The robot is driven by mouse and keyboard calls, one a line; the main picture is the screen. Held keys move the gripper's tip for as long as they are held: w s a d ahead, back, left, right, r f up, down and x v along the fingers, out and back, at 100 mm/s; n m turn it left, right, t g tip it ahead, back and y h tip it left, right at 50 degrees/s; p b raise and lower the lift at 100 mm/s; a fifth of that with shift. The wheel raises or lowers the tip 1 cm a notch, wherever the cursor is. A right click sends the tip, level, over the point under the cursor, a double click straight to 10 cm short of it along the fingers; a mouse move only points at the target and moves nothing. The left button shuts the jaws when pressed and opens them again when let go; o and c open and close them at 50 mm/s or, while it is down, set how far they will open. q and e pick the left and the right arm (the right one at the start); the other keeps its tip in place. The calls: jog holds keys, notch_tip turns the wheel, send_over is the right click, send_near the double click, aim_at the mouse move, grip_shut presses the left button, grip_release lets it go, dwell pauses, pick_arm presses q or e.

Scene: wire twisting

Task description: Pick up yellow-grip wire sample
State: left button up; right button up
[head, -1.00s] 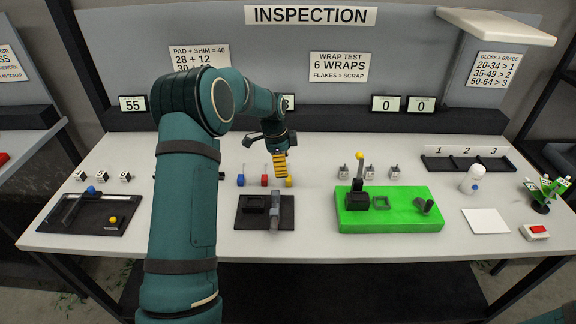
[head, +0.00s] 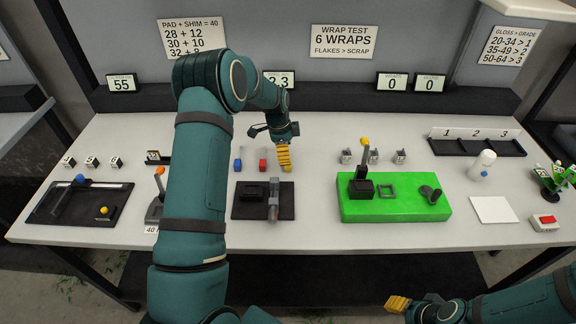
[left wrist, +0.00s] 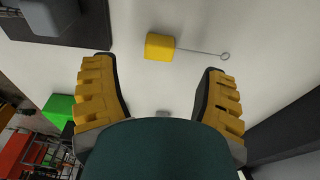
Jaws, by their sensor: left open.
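The yellow-grip wire sample (left wrist: 159,47) lies on the white table in the left wrist view. It is a yellow block with a thin wire ending in a small loop, which points right. In the head view my left gripper (head: 284,158) hides it. My left gripper (left wrist: 161,98) is open and empty, its yellow-padded fingers apart on either side, with the sample ahead of them and between them in the picture. My right gripper (head: 398,304) is low in the head view, in front of the table; its finger opening cannot be made out.
Blue (head: 238,165) and red (head: 263,165) wire samples stand left of my left gripper. A black fixture (head: 246,207) is in front of it. The green wrapping base (head: 400,209) is to the right. White table between them is clear.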

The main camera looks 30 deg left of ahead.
pick_arm(q)
jog(key=shift+w+d+f, duration=0.1)
jog(key=shift+d+f, duration=0.1)
jog(key=shift+f, duration=1.2)
jog(key=shift+w+d+f, duration=0.1)
jog(key=shift+d+f, duration=0.1)
jog(key=shift+f, duration=1.2)
jog(key=c, duration=1.1)
